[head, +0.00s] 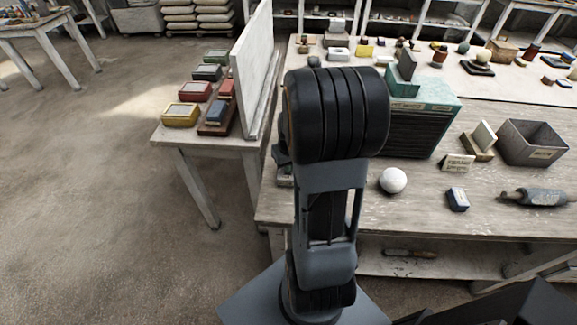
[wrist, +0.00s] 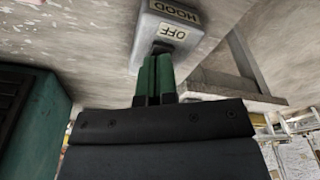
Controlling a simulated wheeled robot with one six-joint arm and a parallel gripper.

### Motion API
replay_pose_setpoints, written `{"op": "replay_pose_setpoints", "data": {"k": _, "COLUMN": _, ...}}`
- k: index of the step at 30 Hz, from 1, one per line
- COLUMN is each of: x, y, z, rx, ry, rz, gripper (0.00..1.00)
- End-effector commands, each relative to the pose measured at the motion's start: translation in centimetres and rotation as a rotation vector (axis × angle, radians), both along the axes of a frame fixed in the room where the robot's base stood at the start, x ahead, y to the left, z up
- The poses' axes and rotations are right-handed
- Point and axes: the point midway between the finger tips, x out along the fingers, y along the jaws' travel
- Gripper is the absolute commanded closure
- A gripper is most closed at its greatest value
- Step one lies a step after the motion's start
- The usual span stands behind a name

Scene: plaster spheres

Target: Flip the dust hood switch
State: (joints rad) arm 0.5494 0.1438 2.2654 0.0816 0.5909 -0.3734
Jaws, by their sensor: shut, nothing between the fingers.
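The dust hood switch is a grey box (wrist: 188,40) in the wrist view, with pale labels reading HOOD and OFF, both upside down in the picture. My gripper (wrist: 160,55) is shut, its two green fingers side by side with nothing between them. The dark fingertips are at the box, just below the OFF label. A dark part there may be the switch lever, but I cannot tell it from the fingertips or see whether they touch. In the head view my arm hides the gripper and most of the area behind it.
In the head view a teal vented unit (head: 422,121) stands right of my arm on the workbench (head: 350,222). A white sphere (head: 393,180), a blue-and-white block (head: 457,199) and a grey bin (head: 532,142) lie further right. An upright pale panel (head: 252,75) stands to the left.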

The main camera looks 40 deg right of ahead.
Motion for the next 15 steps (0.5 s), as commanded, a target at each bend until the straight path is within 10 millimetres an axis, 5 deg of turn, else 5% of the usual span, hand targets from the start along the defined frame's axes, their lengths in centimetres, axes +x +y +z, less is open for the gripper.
{"op": "replay_pose_setpoints", "data": {"k": 15, "x": 0.0, "y": 0.0, "z": 2.8, "rx": 0.0, "ry": 0.0, "rz": 0.0, "gripper": 1.0}}
